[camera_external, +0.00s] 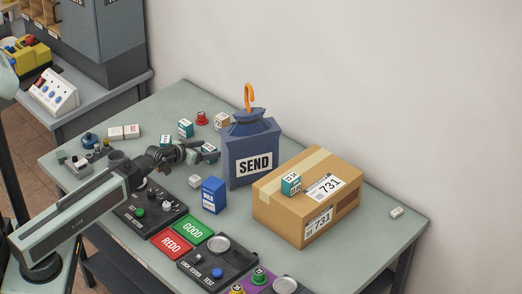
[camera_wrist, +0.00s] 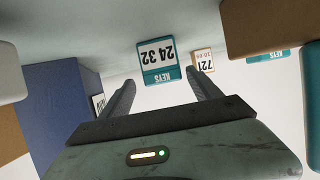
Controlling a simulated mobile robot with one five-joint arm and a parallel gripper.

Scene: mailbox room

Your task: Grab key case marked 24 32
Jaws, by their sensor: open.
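The key case marked 24 32 (camera_wrist: 158,54) is white with a teal KEYS band and appears upside down in the wrist view. It stands ahead of my gripper (camera_wrist: 160,80), roughly centred between the two spread fingers. The fingers are open with nothing held, and the case looks a little beyond their tips. In the outside view my gripper (camera_external: 203,151) is low over the table, left of the blue SEND bin. A small teal-and-white case (camera_external: 210,148) shows there, partly hidden by the gripper; its mark is not readable in that view.
The SEND bin (camera_external: 235,160) stands close to the right of my gripper. A brown case marked 721 (camera_wrist: 203,59) and another teal KEYS case (camera_wrist: 265,56) are nearby. A blue box (camera_external: 213,195), a white cube (camera_external: 195,181) and a large 731 carton (camera_external: 280,210) stand nearer the front.

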